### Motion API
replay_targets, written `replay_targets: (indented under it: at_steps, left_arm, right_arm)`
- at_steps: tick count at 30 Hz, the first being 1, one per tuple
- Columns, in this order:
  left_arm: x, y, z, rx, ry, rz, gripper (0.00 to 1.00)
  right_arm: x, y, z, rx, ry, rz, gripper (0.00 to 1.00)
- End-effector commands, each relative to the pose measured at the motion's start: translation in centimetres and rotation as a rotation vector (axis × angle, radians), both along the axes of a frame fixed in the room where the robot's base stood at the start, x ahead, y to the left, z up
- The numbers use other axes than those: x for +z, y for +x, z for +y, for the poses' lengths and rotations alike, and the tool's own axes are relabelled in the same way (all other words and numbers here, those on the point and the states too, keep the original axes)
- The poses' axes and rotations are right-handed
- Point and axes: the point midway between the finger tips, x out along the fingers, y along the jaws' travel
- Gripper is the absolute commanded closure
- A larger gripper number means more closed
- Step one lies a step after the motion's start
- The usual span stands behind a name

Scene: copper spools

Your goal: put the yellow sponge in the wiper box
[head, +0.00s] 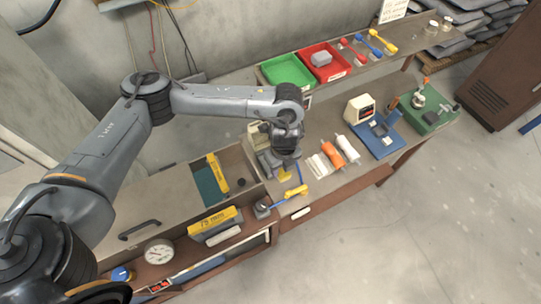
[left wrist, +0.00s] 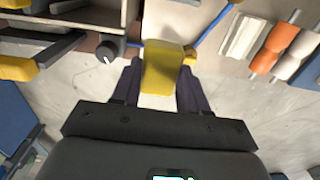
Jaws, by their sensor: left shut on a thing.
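My left gripper (head: 285,168) hangs over the bench at the middle of the head view, fingers pointing down. It is shut on the yellow sponge (left wrist: 163,68), which sits between the two dark fingers in the left wrist view. In the head view a small yellow part of the sponge (head: 285,176) shows below the gripper. No label marks the wiper box for certain. An open-topped compartment (head: 240,153) with a teal piece and a yellow bar lies left of the gripper. My right gripper is not in view.
A blue-and-yellow tool (head: 294,194) lies close below the gripper. White and orange rollers (head: 347,149) lie to the right. Green (head: 287,71) and red (head: 325,63) trays stand on the back shelf. A dial gauge (head: 159,252) and a yellow-topped block (head: 215,220) are at the lower left.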

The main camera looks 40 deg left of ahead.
Motion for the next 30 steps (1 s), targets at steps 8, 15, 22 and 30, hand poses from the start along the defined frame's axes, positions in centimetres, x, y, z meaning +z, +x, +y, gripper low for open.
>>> replay_targets:
  at_steps: [8, 15, 22, 30]
  left_arm:
    - [-3.4, 2.2, 4.2, 0.011, 0.002, 0.002, 0.85]
    - [-6.0, 4.6, 7.8, 0.007, 0.001, 0.002, 0.85]
    - [-6.9, 5.6, 9.4, 0.003, 0.000, 0.001, 0.85]
    - [-9.5, 5.6, 9.5, 0.003, -0.001, 0.004, 0.85]
  right_arm:
    - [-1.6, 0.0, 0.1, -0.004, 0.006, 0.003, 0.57]
    - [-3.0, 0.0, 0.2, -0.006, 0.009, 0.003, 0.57]
    - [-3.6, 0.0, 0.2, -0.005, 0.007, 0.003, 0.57]
    - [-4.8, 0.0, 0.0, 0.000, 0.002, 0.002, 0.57]
